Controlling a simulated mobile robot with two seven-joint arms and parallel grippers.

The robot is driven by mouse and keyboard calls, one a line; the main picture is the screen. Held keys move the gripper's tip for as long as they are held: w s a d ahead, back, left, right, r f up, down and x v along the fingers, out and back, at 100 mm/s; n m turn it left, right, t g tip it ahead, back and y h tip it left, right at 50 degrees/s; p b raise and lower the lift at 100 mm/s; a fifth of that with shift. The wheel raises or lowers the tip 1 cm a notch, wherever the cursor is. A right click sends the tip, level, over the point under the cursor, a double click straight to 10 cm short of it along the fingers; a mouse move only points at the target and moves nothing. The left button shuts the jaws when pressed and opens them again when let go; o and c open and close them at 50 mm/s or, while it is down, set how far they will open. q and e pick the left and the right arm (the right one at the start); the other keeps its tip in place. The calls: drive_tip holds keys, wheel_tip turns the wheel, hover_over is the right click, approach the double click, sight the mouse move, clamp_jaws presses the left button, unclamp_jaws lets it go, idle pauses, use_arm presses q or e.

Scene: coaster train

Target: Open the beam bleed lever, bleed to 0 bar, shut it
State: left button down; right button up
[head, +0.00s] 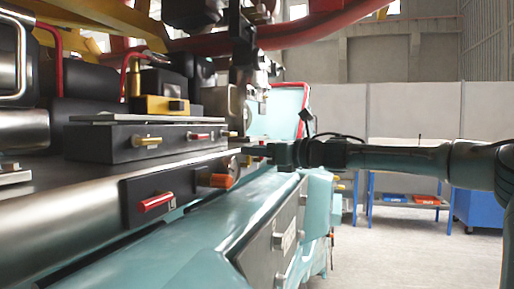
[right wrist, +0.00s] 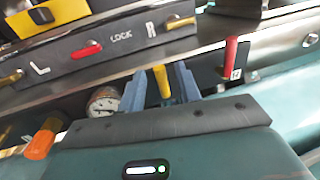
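A yellow lever (right wrist: 161,80) stands out from the black panel on the beam, beside a round pressure gauge (right wrist: 103,101). I cannot read the gauge's needle. My right gripper (right wrist: 161,88) has its two blue fingers on either side of the yellow lever. They look apart, with a gap at the lever's left; contact on the right cannot be told. In the head view my right gripper (head: 252,150) reaches in from the right to the beam's side and hides the lever there. My left gripper is not in view.
An orange handle (head: 220,180) and a red lever (head: 157,202) sit nearer along the beam. Another red lever (right wrist: 231,53) is right of my fingers in the wrist view. Above is a grey L/LOCK/R box (head: 110,143). A teal housing (head: 200,240) lies below. Open floor (head: 400,245) is at the right.

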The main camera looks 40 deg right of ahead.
drive_tip(key=shift+w, duration=0.1)
drive_tip(key=shift+c, duration=0.2)
clamp_jaws()
idle(0.5)
drive_tip(key=m, duration=0.1)
drive_tip(key=d+m, duration=0.1)
drive_tip(key=m, duration=0.1)
drive_tip(key=w+m+g, duration=0.1)
drive_tip(key=m, duration=0.1)
drive_tip(key=shift+d+f, duration=0.1)
drive_tip(key=shift+d, duration=0.25)
drive_tip(key=m, duration=0.1)
drive_tip(key=d+m, duration=0.1)
drive_tip(key=m, duration=0.1)
drive_tip(key=f+m+g, duration=0.1)
drive_tip(key=m, duration=0.1)
drive_tip(key=shift+w+d+y, duration=0.15)
drive_tip(key=shift+w+y, duration=0.15)
drive_tip(key=shift+y, duration=0.1)
drive_tip(key=m, duration=0.1)
drive_tip(key=f+m, duration=0.1)
drive_tip(key=m, duration=0.1)
drive_tip(key=m+g+y, duration=0.1)
drive_tip(key=shift+w+d+f, duration=0.15)
drive_tip(key=shift+d+f, duration=0.15)
drive_tip(key=shift+d, duration=0.05)
drive_tip(key=shift+m, duration=0.3)
